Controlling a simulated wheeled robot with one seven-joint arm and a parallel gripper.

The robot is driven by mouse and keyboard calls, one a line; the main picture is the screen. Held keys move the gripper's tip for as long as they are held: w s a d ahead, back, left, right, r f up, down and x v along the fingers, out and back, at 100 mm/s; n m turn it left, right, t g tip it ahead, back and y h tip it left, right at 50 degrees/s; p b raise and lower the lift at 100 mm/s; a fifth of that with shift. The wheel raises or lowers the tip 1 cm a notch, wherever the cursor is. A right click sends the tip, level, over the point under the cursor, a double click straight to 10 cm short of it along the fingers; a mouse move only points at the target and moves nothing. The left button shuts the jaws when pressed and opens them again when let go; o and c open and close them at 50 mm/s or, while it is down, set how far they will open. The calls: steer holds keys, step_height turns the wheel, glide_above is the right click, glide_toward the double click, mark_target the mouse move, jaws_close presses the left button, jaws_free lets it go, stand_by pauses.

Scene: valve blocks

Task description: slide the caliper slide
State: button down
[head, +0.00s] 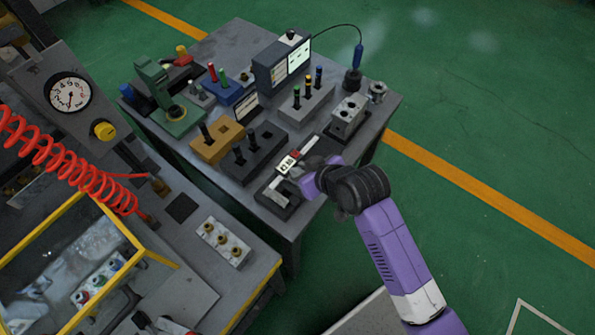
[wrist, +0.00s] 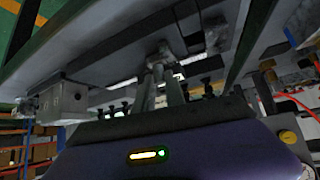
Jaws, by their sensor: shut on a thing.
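The caliper (head: 278,185) lies in a dark tray near the front edge of the grey workbench in the head view. Its slide (head: 286,164) carries a small light display and a red part. My gripper (head: 298,171) comes in from the right and is shut on the caliper slide. My arm and wrist cover part of the slide and the tray's right side. In the wrist view my fingers (wrist: 160,75) reach up from the purple gripper body towards the bench. That view is dark, and the contact is hard to make out.
Dark (head: 260,150) and yellow (head: 217,141) blocks with pegs stand left of the caliper. A grey block with holes (head: 348,116) stands behind it to the right. A screen unit (head: 282,63) stands farther back. Green floor lies open to the right.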

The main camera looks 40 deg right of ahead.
steer(key=c, duration=1.4)
jaws_free()
steer(key=v, duration=0.8)
steer(key=shift+f+b, duration=0.1)
steer(key=shift+b, duration=0.2)
steer(key=shift+w, duration=0.1)
